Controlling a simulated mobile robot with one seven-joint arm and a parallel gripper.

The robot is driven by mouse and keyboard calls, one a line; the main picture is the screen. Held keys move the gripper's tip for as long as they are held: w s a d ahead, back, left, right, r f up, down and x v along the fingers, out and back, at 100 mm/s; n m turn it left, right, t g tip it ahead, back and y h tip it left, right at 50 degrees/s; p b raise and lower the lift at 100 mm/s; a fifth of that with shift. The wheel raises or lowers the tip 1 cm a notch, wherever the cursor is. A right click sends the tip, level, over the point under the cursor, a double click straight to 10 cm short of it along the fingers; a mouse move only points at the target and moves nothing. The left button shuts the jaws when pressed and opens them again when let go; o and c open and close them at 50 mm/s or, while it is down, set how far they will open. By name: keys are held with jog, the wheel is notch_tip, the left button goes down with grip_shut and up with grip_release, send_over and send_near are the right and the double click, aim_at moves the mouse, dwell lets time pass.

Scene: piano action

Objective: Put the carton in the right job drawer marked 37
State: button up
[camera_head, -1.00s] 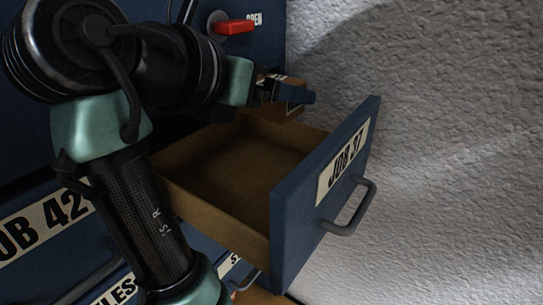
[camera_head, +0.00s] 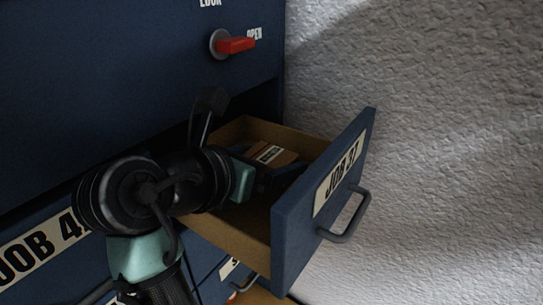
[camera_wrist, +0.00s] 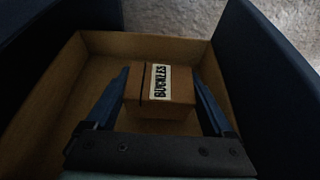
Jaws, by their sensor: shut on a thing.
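The carton (camera_head: 273,154) is a small brown box with a white label. In the wrist view the carton (camera_wrist: 168,96) reads "BUCKLES". My gripper (camera_wrist: 164,98) is shut on it, one blue finger on each side. The drawer marked JOB 37 (camera_head: 290,245) stands pulled open at the right, and its inside shows in the wrist view (camera_wrist: 62,90). The carton is inside the outline of the open drawer, below or near its rim. Whether it touches the drawer floor I cannot tell. In the head view my gripper (camera_head: 272,172) is partly hidden by my wrist.
A red latch handle (camera_head: 236,45) points to OPEN above the drawer. The JOB 42 drawer (camera_head: 40,250) is at the left, partly behind my arm. A rough pale wall (camera_head: 450,150) stands right of the open drawer. The drawer looks otherwise empty where visible.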

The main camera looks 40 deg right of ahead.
jog(key=shift+f, duration=0.6)
jog(key=o, duration=1.2)
jog(key=shift+o, duration=0.2)
jog(key=shift+r, duration=0.55)
jog(key=b+v, duration=0.2)
jog(key=v, duration=1)
jog(key=shift+a, duration=0.15)
